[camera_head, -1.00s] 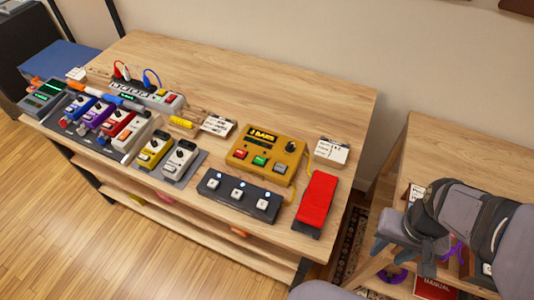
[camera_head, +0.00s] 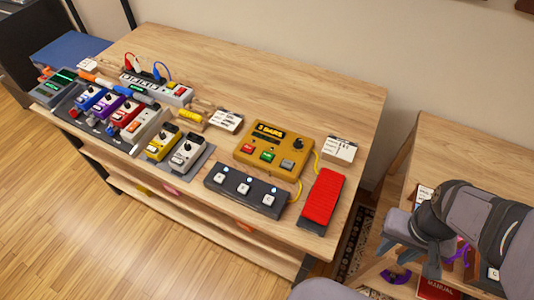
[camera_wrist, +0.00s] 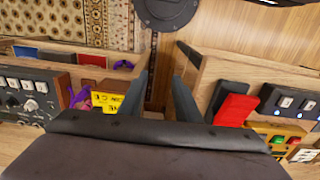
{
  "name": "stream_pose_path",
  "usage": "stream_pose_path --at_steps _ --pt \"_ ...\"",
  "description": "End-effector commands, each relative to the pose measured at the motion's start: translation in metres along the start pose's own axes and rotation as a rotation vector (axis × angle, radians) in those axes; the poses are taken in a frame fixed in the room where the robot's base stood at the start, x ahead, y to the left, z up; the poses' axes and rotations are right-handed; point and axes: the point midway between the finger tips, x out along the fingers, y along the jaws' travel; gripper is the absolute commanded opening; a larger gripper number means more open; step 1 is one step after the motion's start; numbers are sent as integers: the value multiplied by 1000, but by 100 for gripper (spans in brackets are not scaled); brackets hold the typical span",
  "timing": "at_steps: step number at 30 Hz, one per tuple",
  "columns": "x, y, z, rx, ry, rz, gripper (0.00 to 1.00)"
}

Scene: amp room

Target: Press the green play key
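The green play key (camera_head: 267,156) sits in the middle of a row of red, green and grey keys on a yellow looper box (camera_head: 281,143) on the pedal table. The box also shows at the right of the wrist view (camera_wrist: 258,128), with its green key (camera_wrist: 277,139). My gripper (camera_head: 400,258) is to the right of the pedal table, beside the second table and well apart from the box. In the wrist view its two fingers (camera_wrist: 161,80) stand apart with nothing between them.
A red pedal (camera_head: 322,199) and a black three-switch footswitch (camera_head: 245,191) lie in front of the box. A white card (camera_head: 340,149) stands to its right. Several coloured pedals and a power strip (camera_head: 157,88) fill the table's left. The table's back (camera_head: 260,80) is clear.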

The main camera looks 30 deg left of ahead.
Motion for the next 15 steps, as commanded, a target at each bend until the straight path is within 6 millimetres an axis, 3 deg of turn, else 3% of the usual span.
stream_pose_path --at_steps 1,3,15 --pt "0 0 0 0 0 0 17" --pt "0 0 0 0 0 0 0" --pt "0 0 0 0 0 0 0"
